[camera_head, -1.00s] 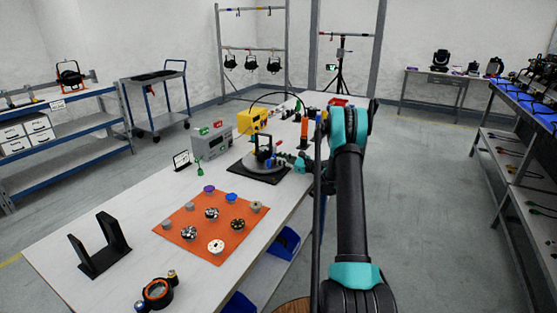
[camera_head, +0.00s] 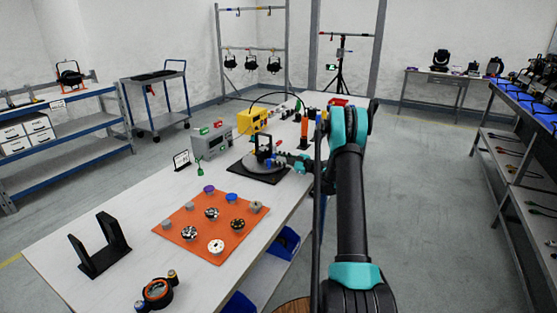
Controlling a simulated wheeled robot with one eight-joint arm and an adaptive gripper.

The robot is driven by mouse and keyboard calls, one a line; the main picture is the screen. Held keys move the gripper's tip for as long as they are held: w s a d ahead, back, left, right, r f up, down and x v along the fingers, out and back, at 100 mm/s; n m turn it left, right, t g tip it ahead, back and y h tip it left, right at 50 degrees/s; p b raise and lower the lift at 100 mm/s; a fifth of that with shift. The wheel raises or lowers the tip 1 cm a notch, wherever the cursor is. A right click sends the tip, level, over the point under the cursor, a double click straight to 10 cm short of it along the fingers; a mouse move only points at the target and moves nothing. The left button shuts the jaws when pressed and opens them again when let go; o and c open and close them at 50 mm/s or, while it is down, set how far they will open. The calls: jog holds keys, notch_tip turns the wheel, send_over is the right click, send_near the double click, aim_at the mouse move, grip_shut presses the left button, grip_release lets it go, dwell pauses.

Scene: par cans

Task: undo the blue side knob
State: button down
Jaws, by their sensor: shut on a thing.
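A black par can (camera_head: 264,147) stands upright in its yoke on a round grey turntable over a black base (camera_head: 258,178), toward the middle of the long white table. My gripper (camera_head: 281,159) reaches in from the right, level with the can's side. It is shut at the side of the can, where a small patch of blue, the side knob (camera_head: 272,160), shows. The fingers hide most of the knob, and the view is too small to show its thread or how far out it sits.
An orange mat (camera_head: 190,236) with several knobs and round parts lies in front. A grey box (camera_head: 210,143) and a yellow case (camera_head: 252,120) stand behind. A black bracket (camera_head: 103,250) stands front left. Floor right of my arm is clear.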

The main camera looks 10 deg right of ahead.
jog(key=c, duration=1.2)
grip_release()
